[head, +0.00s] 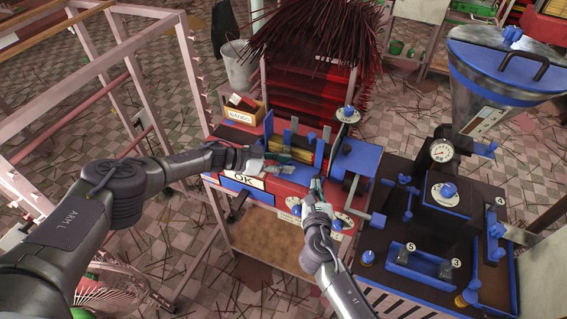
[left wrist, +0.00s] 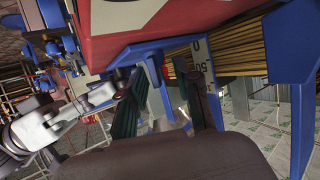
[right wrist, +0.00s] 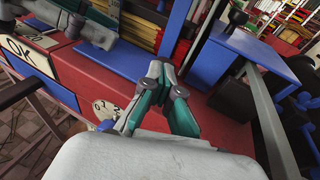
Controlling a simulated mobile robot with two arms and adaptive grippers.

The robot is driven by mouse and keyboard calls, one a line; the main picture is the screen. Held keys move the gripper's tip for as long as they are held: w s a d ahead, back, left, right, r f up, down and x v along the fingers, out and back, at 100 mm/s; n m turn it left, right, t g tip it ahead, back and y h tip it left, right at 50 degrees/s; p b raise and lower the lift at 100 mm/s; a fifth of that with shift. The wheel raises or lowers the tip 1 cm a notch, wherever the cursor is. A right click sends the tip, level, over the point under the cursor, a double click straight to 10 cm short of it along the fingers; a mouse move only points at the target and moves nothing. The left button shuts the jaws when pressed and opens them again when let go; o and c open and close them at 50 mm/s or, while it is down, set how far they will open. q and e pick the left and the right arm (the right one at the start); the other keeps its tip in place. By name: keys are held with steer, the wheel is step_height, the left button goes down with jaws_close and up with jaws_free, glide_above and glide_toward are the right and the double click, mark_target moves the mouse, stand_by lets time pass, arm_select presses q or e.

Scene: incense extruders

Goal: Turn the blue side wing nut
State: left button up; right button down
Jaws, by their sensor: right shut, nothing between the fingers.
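Several blue knobs show, and I cannot tell which is the side wing nut. One blue knob (head: 348,110) stands on a white dial at the back right of the red machine (head: 279,192). My left gripper (head: 264,159) is over the machine's front, by the blue uprights. Its fingers (left wrist: 162,112) are apart, with nothing clearly held. My right gripper (head: 317,184) is shut and empty above the red deck, close to the blue block.
Yellow sticks (left wrist: 240,58) lie between blue plates by a ruler. A blue box (head: 357,162) stands at the machine's right. The dark console (head: 400,245) with blue levers and a gauge is further right. A bundle of dark sticks (head: 310,28) hangs behind.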

arm_select(q)
steer(key=shift+a, duration=0.2)
steer(key=v, duration=1.1)
steer(key=shift+a+r, duration=0.25)
steer(key=shift+a, duration=0.05)
steer(key=shift+o, duration=0.2)
steer(key=shift+s, duration=0.1)
